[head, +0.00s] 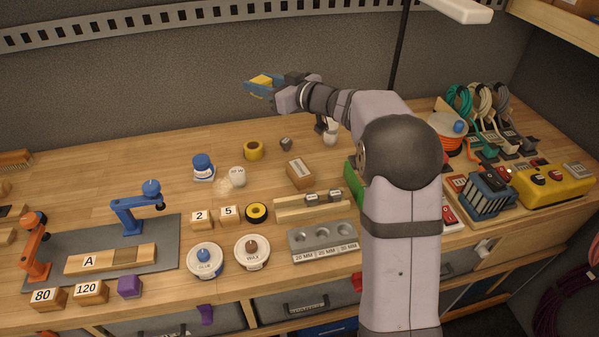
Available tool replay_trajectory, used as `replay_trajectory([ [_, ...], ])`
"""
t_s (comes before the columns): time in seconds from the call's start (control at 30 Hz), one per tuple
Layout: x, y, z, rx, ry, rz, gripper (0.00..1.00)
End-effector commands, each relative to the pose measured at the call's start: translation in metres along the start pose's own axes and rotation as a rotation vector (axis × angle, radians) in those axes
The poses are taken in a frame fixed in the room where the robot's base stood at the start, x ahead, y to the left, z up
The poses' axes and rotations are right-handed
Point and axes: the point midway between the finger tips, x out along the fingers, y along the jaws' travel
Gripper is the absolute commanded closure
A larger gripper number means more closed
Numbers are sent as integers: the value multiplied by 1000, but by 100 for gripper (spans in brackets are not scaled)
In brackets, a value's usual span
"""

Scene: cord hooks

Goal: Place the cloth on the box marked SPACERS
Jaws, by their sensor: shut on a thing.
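My gripper (275,88) is raised above the back part of the bench, pointing left. It is shut on a small yellow and blue piece that looks like the cloth (263,81). The fingertips are small and partly hidden by it. A small wooden box (300,174) with a pale label on top sits mid-bench, below and to the right of my gripper. Its label is too small to read, so I cannot tell whether it says SPACERS. The cloth is clear of this box.
A wooden rail (300,211) lies in front. My arm hides part of the bench to the right, near a green container (353,183).

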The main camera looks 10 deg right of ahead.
Motion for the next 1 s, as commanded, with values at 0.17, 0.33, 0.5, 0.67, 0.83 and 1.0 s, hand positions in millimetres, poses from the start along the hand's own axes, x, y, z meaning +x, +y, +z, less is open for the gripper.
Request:
replay_trajectory([
  [0.17, -22, 3, 36, -28, -3, -213, 86],
  [0.33, -54, 6, 79, -52, -4, -378, 86],
  [0.5, -84, 10, 114, -70, -2, -488, 86],
  [0.67, -101, 12, 130, -79, -1, -536, 86],
  [0.83, -106, 12, 134, -82, -1, -552, 86],
  [1.0, -105, 12, 144, -79, -1, -553, 86],
])
